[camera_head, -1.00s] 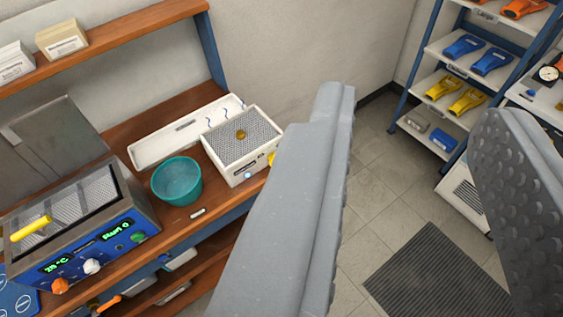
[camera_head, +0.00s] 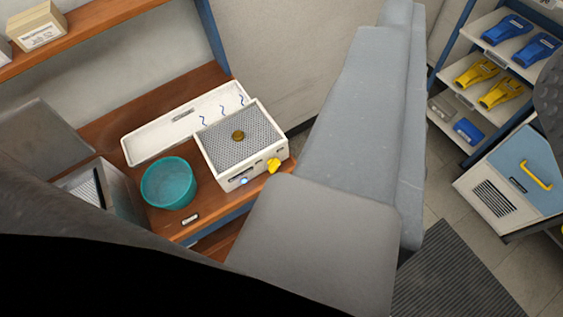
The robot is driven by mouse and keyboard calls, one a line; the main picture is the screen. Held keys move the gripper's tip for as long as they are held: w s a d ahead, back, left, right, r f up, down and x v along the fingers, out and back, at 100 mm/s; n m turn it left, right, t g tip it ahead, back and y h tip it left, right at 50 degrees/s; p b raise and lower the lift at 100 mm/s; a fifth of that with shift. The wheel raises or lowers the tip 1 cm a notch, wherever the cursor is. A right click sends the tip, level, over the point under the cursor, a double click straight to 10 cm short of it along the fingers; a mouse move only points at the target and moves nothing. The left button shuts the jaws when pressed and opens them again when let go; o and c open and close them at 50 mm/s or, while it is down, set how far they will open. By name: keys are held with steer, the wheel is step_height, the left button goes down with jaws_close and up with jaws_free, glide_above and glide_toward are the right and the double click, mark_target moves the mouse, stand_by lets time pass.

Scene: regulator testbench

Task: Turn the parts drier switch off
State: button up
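The parts drier (camera_head: 225,172) appears to be the white box with a grey mesh top at the right end of the wooden bench. A small round brass-coloured part (camera_head: 238,136) lies on its mesh. A yellow switch knob (camera_head: 274,165) sticks out at the right of its front face, beside a small pale blue light (camera_head: 243,181). My gripper (camera_head: 478,55) is open and empty. Its large grey left finger stands to the right of the drier in the picture, apart from the knob. Only a sliver of the right finger shows at the right edge.
A teal bowl (camera_head: 168,184) stands left of the drier, with a white tray (camera_head: 185,119) behind them. A metal-cased device (camera_head: 103,188) is partly hidden at the left. Shelves with blue and yellow tools (camera_head: 502,92) and a white cabinet (camera_head: 495,200) stand at the right. A dark shape covers the lower left.

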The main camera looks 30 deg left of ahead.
steer(key=w+d+f+t+h+b, duration=0.1)
steer(key=w+d+f, duration=0.1)
steer(key=w+f, duration=0.4)
steer(key=w+d+f+h, duration=0.1)
steer(key=w+d+f, duration=0.2)
steer(key=w, duration=0.5)
steer(key=w+a+f+n+y, duration=0.1)
steer(key=w+f+y, duration=0.1)
steer(key=w+f, duration=0.45)
steer(key=w+a+f+n+y, duration=0.1)
steer(key=w+f, duration=0.3)
steer(key=f, duration=0.5)
steer(key=g+y+b, duration=0.3)
steer(key=g+y, duration=0.2)
steer(key=y, duration=0.8)
glide_toward(277, 168)
steer(key=x, duration=0.9)
steer(key=shift+w+a, duration=0.25)
